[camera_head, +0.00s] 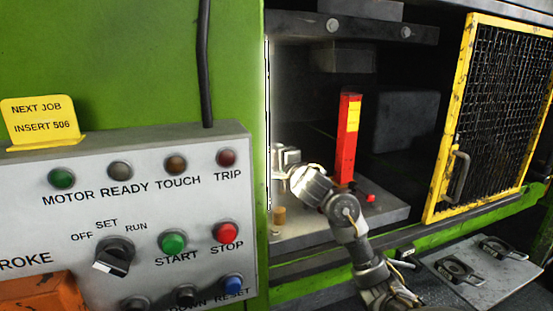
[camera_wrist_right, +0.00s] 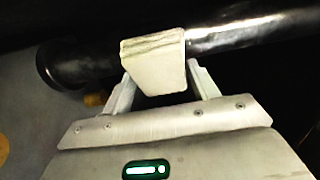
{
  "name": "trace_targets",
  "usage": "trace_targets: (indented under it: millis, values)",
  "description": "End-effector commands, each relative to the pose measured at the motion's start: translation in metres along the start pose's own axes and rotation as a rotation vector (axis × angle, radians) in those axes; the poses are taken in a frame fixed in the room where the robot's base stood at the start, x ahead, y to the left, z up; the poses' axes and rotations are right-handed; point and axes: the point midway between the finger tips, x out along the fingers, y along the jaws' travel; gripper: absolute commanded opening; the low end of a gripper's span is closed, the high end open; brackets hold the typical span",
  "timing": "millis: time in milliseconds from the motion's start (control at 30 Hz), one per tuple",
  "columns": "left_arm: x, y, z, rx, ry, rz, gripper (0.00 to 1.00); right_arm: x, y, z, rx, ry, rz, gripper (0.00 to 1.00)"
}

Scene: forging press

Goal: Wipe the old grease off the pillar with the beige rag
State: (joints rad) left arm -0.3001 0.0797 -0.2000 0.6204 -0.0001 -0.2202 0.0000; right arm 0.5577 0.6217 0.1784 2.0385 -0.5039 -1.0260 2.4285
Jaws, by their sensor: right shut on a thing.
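The beige rag (camera_wrist_right: 158,72) is folded between the fingers of my right gripper (camera_wrist_right: 160,84) in the right wrist view. The pillar (camera_wrist_right: 235,38) is a dark, shiny round bar crossing that view, with a wider collar at its left end. The rag lies against the pillar's side, overlapping it. In the head view my right gripper (camera_head: 286,158) reaches into the press opening, beside the green frame. The rag and pillar cannot be made out clearly there. Old grease cannot be told apart from the dark shine. My left gripper is not in view.
A red post (camera_head: 346,145) with a yellow label stands on the press bed (camera_head: 385,212), right of my gripper. A small brass-coloured cylinder (camera_head: 279,215) stands below it. A yellow-framed mesh guard (camera_head: 490,115) is at right. The control panel (camera_head: 130,220) fills the left foreground.

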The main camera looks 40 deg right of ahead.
Motion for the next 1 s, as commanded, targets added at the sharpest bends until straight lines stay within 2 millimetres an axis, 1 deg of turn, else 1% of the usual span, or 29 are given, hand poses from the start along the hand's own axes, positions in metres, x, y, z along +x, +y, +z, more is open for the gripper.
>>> trace_targets:
  millis: [33,200,567,667,1000]
  values:
    - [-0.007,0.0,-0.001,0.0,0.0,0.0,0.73,0.0,-0.007,0.001,0.002,-0.002,-0.002,0.41]
    - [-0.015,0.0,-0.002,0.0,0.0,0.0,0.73,-0.001,-0.013,0.001,0.001,-0.002,-0.003,0.41]
    - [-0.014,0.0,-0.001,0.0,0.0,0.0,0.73,-0.001,-0.011,0.0,0.001,-0.002,-0.003,0.41]
    - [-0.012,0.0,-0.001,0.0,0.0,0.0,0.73,-0.001,-0.008,0.001,0.001,-0.002,-0.002,0.41]
    - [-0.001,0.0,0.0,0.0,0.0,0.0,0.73,-0.001,0.012,0.0,0.001,-0.001,0.0,0.41]
